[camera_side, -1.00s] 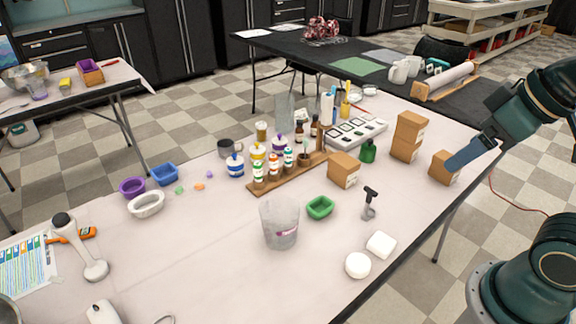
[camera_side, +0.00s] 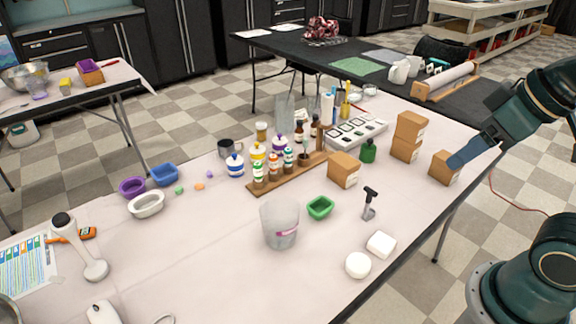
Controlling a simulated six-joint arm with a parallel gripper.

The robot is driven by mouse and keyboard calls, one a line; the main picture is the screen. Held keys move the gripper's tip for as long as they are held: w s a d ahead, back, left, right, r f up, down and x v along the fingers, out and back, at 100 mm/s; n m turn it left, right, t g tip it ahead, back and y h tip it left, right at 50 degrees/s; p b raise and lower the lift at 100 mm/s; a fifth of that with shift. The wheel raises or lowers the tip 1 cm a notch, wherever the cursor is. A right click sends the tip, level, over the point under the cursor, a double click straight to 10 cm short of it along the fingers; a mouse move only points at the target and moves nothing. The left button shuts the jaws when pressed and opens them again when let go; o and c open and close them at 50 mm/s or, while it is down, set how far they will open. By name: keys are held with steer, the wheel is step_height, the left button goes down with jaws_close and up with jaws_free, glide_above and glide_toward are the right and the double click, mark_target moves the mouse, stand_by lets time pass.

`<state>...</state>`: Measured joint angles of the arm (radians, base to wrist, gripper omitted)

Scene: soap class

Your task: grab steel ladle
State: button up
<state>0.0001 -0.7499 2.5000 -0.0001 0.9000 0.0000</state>
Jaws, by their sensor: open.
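I cannot make out a steel ladle for certain in the side view. A thin curved grey piece (camera_side: 165,319) is cut off by the bottom edge, and I cannot tell what it belongs to. My gripper (camera_side: 458,161) is at the right, a blue end piece seen from the side, close by a small brown box (camera_side: 441,169). The jaws are open and nothing shows between them. I cannot tell whether the gripper touches the box.
A clear beaker (camera_side: 280,228), a green dish (camera_side: 320,208) and two white soap pieces (camera_side: 380,244) are on the table's near half. Bottles on a wooden board (camera_side: 285,180) and taller boxes (camera_side: 408,135) stand behind. The front left-centre is mostly bare.

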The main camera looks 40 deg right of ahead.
steer(key=n+g, duration=0.5)
steer(key=n, duration=1.2)
glide_above(369, 201)
steer(key=d, duration=0.1)
step_height(369, 201, down, 19)
steer(key=shift+w+d+f+n+g, duration=0.15)
steer(key=shift+w+f+n+g, duration=0.2)
steer(key=shift+w+n, duration=0.1)
steer(key=shift+f, duration=4.3)
steer(key=shift+f, duration=0.1)
steer(key=shift+s+f, duration=0.2)
steer(key=shift+f, duration=2.3)
